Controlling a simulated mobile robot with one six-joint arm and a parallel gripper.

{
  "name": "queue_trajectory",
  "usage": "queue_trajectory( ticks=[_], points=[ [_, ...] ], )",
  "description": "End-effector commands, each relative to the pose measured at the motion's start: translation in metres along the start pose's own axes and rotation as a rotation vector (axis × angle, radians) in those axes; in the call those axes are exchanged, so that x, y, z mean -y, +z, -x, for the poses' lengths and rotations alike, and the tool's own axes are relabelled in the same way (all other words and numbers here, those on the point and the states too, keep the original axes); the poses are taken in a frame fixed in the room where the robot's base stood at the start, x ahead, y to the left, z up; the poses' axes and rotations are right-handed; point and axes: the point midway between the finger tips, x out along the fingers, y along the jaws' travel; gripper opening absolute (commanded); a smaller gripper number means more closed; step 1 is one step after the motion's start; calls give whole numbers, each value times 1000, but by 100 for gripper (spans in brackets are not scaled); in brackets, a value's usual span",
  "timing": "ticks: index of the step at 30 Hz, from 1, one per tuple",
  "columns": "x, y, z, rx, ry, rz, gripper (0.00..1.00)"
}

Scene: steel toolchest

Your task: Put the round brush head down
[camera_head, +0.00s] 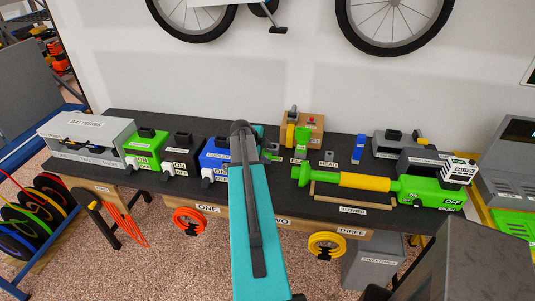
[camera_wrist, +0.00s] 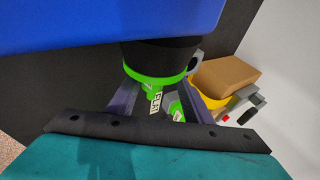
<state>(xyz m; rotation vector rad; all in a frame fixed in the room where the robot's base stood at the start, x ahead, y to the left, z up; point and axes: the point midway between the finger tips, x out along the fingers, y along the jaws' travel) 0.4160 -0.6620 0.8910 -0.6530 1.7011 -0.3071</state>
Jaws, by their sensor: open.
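In the wrist view, a round black part with a green rim and green stem (camera_wrist: 155,74), which looks like the round brush head, sits between the fingers of my gripper (camera_wrist: 160,84). The fingers stand apart on either side of it; I cannot tell whether either touches it. A second green piece with a pale label lies close beside the stem. In the head view, my own arm hides most of this spot; a bit of green (camera_head: 271,149) shows just right of it, on the black bench top (camera_head: 345,200).
A blue box (camera_head: 215,157) stands left of my arm and fills the top of the wrist view (camera_wrist: 120,20).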

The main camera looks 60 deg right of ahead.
Motion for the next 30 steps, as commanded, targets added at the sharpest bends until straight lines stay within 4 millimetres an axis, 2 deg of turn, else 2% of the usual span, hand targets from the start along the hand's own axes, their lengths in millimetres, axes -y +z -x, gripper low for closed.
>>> queue_trajectory(
  ticks=[7, 11, 30],
  points=[
    [2, -1, 3, 0, 0, 0, 46],
    [1, 0, 13, 1, -2, 0, 46],
    [0, 0, 85, 2, -2, 1, 46]
  ],
)
